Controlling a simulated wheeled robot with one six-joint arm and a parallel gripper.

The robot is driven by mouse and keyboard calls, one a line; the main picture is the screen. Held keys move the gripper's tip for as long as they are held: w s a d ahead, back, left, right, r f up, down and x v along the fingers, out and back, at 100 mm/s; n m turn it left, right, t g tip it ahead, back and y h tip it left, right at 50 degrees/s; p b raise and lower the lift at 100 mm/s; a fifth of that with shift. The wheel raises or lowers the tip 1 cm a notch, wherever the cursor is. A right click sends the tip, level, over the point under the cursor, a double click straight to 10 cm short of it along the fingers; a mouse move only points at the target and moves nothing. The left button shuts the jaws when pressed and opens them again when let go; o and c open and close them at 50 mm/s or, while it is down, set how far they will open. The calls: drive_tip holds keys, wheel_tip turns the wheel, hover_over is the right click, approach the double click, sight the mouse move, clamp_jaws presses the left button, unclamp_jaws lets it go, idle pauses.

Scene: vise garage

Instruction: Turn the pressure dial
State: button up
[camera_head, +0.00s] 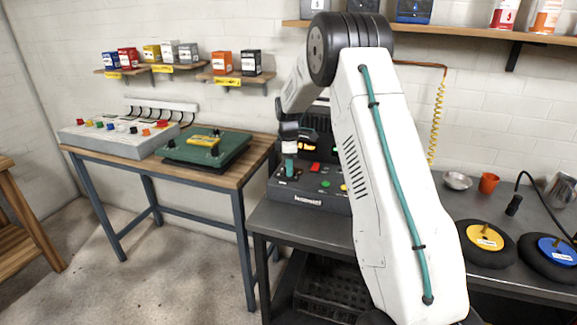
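A dark console (328,198) with lit orange displays, a red button and small green and yellow buttons stands on the grey bench. My arm covers its right part. The end of my arm, with my gripper (290,148), is over the console's left side, close above or at a teal upright piece (290,168). The gripper is small and dark here, and I cannot tell whether its fingers are open or touch anything. I cannot make out a pressure dial for certain; it may be hidden behind my arm or too small to tell.
A wooden-topped table (110,158) at left bears a grey panel with coloured knobs (115,132) and a green device (203,148). At right on the bench are yellow (486,240) and blue (556,250) discs, an orange cup (488,183) and a bowl (457,180). Shelves with small boxes hang above.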

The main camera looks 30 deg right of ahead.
drive_tip(key=c, duration=0.5)
drive_tip(key=shift+c, duration=0.2)
drive_tip(key=shift+m, duration=0.3)
drive_tip(key=m, duration=1.2)
drive_tip(key=shift+m, duration=2.5)
